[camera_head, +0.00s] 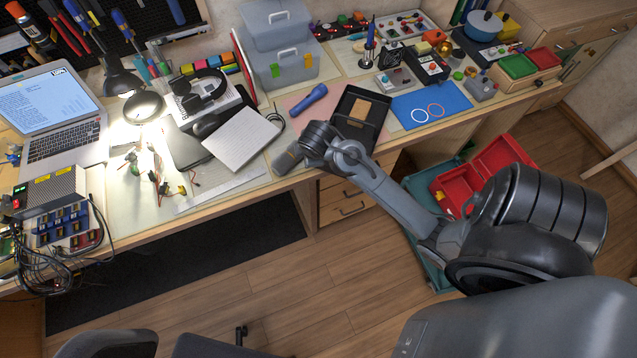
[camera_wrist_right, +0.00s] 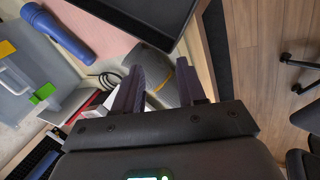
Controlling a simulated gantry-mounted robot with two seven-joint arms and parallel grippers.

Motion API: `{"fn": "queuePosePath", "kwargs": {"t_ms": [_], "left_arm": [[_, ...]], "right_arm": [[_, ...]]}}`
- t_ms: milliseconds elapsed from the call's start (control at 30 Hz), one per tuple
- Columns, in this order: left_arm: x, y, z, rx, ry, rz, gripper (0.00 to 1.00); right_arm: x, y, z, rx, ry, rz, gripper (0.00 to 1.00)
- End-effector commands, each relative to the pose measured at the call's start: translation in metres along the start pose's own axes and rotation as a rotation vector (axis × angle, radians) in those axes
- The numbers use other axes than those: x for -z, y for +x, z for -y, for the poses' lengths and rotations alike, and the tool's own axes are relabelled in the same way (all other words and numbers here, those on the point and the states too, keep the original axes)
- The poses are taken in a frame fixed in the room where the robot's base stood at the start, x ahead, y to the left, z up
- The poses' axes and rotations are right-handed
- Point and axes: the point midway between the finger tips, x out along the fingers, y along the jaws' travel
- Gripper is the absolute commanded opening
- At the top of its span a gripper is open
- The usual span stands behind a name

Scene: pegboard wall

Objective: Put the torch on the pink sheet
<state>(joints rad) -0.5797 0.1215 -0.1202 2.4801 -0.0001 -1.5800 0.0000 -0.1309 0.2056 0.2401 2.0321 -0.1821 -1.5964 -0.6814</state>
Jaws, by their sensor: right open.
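The blue torch (camera_head: 308,100) lies on the desk by the pink sheet (camera_head: 287,103), between the grey storage bins and the black tray. In the right wrist view the torch (camera_wrist_right: 58,32) is at the upper left, and the pink surface (camera_wrist_right: 108,40) shows beside it; I cannot tell how much of the torch rests on it. My right gripper (camera_wrist_right: 158,90) is open, near the desk's front edge and apart from the torch. A dark grey object with a yellow mark (camera_wrist_right: 160,68) shows beyond and between its fingers; contact is unclear. My left gripper is not in view.
A black tray (camera_head: 346,138) stands right of the torch, with a blue sheet (camera_head: 430,106) beyond. Grey bins (camera_head: 283,66) stand behind the torch. A notepad (camera_head: 240,138) and headphones (camera_head: 201,90) lie to the left. A red crate (camera_head: 480,172) sits below the desk.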

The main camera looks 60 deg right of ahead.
Motion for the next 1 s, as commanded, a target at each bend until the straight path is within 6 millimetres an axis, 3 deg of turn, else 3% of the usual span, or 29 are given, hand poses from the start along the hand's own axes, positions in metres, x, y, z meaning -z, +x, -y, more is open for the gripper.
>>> {"fn": "queuePosePath", "kwargs": {"t_ms": [33, 100, 200, 333, 533, 1000], "left_arm": [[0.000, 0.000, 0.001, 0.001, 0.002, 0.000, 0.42], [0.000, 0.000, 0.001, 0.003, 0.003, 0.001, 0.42], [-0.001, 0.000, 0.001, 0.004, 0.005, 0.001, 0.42], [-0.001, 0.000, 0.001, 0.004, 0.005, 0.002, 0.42], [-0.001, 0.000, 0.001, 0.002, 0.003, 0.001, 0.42], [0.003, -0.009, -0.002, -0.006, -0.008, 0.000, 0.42]], "right_arm": [[0.005, -0.011, 0.044, 0.027, 0.063, -0.025, 0.40], [0.012, -0.029, 0.091, 0.070, 0.171, -0.061, 0.40], [0.016, -0.056, 0.147, 0.142, 0.314, -0.100, 0.40], [0.018, -0.086, 0.192, 0.225, 0.458, -0.128, 0.40], [0.018, -0.107, 0.217, 0.283, 0.556, -0.138, 0.40], [0.018, -0.116, 0.213, 0.284, 0.561, -0.138, 0.40]]}}
